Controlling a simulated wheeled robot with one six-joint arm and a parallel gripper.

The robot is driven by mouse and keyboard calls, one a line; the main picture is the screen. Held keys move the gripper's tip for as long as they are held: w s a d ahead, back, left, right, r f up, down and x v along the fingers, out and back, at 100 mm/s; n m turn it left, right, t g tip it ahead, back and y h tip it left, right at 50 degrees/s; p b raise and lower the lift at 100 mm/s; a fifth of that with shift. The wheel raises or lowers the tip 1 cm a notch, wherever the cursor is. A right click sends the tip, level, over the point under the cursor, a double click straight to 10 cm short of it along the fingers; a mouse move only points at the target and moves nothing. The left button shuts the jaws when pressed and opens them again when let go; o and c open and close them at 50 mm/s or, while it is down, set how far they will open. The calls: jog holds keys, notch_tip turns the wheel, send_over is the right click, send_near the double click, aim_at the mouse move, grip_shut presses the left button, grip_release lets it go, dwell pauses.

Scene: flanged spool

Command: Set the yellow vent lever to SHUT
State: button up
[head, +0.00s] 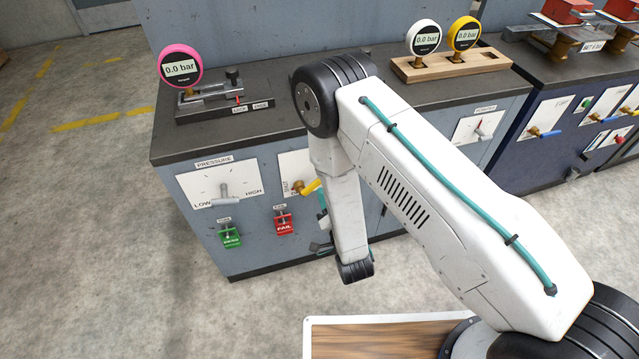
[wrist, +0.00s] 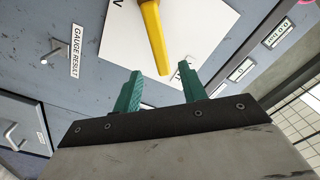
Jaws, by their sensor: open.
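The yellow vent lever (head: 311,186) sits on a white plate (head: 287,164) on the front of the grey bench. The word SHUT reads at the plate's left side; the lever's handle points right and slightly up, away from that word. My arm hides the plate's right part. In the wrist view the yellow lever (wrist: 152,35) comes down from the top, its free end between the tips of my gripper (wrist: 160,70). The two teal fingers are apart, with a gap on each side of the lever. I cannot tell how far the lever reaches between them in depth.
Left of the vent plate is the PRESSURE plate with a grey lever (head: 223,191). Below hang a green tag (head: 230,238) and a red FAIL tag (head: 284,224). A pink gauge (head: 180,67) stands on the bench top. The floor left of the bench is clear.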

jog(key=x, duration=0.7)
jog(key=shift+w+a, duration=0.25)
grip_shut()
